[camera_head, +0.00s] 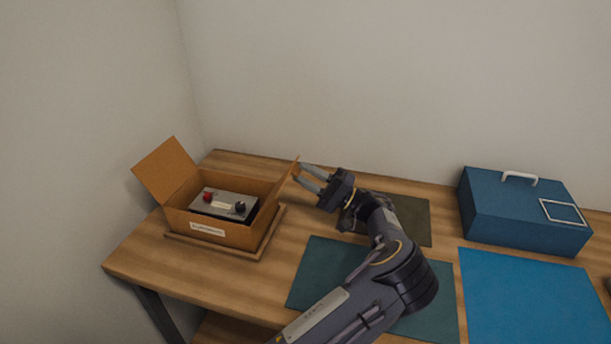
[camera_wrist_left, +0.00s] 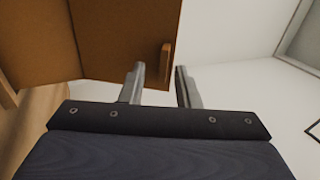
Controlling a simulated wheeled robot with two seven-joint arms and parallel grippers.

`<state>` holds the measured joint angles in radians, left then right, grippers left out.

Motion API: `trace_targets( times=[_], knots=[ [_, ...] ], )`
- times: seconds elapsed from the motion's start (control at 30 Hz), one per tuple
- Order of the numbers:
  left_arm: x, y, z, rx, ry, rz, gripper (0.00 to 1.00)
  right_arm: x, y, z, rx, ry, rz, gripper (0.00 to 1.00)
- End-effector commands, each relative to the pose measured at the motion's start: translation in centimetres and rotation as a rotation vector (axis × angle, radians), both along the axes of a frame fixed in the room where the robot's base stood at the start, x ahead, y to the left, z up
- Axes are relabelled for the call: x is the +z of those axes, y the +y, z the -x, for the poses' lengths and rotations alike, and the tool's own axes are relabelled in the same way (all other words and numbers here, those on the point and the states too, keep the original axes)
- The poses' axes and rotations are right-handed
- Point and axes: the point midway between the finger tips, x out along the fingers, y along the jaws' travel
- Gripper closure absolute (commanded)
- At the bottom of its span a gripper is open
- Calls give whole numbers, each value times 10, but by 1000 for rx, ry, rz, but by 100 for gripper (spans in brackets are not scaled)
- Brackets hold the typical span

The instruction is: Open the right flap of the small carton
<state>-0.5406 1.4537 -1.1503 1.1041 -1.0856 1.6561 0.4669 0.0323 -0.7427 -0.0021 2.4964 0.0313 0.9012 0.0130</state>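The small brown carton (camera_head: 179,220) stands open-topped at the left of the table. Its left flap (camera_head: 164,170) leans outward. Its right flap (camera_head: 286,178) stands up, tilted slightly outward, and appears edge-on. My left gripper (camera_head: 298,173) is open just right of this flap, with its fingers pointing at it. In the left wrist view, a brown carton panel (camera_wrist_left: 120,40) fills the upper left, and a small raised tab (camera_wrist_left: 166,60) on it shows between the two fingertips (camera_wrist_left: 159,70). I cannot tell whether they touch it. My right gripper is not in view.
The carton sits on a wooden tray (camera_head: 268,238) and holds a grey box (camera_head: 225,205) with red and black knobs. A blue case (camera_head: 520,215) stands at the right. A dark green mat (camera_head: 312,275) and blue mat (camera_head: 530,295) lie flat. The wall is close behind.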

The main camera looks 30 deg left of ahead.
Motion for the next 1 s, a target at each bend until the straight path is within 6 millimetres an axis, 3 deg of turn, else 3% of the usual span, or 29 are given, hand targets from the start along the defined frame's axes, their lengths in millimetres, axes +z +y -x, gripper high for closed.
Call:
trace_targets(
  times=[0.43,1.0],
  knots=[
    [-30,-59,-14,-1,0,1,71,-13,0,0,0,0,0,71],
    [-31,-65,-15,0,1,1,71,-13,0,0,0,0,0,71]
  ],
)
